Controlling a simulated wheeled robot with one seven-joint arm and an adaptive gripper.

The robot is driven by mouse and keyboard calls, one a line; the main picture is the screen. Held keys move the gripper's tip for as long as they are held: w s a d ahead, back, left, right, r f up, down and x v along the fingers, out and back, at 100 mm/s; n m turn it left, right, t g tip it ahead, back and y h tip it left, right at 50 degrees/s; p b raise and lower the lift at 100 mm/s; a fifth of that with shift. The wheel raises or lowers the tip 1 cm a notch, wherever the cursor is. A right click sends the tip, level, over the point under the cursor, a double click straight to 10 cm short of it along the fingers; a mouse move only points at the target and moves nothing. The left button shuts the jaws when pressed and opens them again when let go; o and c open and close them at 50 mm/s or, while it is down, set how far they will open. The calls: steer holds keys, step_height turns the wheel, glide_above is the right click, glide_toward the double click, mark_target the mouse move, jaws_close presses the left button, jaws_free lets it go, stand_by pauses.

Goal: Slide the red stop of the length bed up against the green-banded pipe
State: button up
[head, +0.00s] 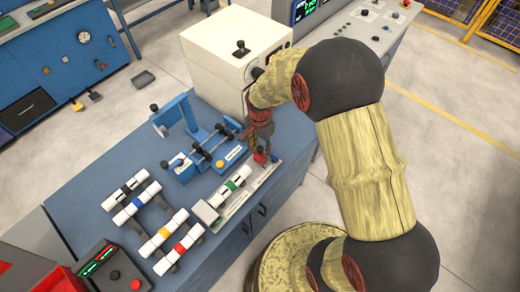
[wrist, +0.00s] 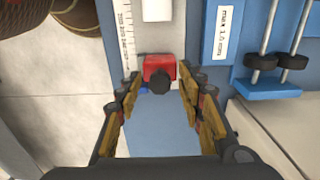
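The length bed (head: 240,203) lies along the right edge of the blue bench, with the white green-banded pipe (head: 232,184) in it. The red stop (head: 260,157) sits at the bed's far end, apart from the pipe. In the wrist view the red stop (wrist: 156,65) carries a dark round knob (wrist: 160,84), and bare bed shows between it and the white pipe end (wrist: 157,10). My gripper (wrist: 160,82) is open, its fingers to either side of the stop and knob; I cannot tell whether they touch. In the head view my gripper (head: 261,146) is over the stop.
A blue fixture with rods (head: 212,145) stands left of the bed, and its edge is close in the wrist view (wrist: 222,45). Several banded pipes lie on a rack (head: 150,222). A cream machine box (head: 232,50) stands behind. A ruler scale (wrist: 126,40) runs beside the bed.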

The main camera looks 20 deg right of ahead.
steer(key=shift+f, duration=0.4)
steer(key=shift+c, duration=0.2)
jaws_close()
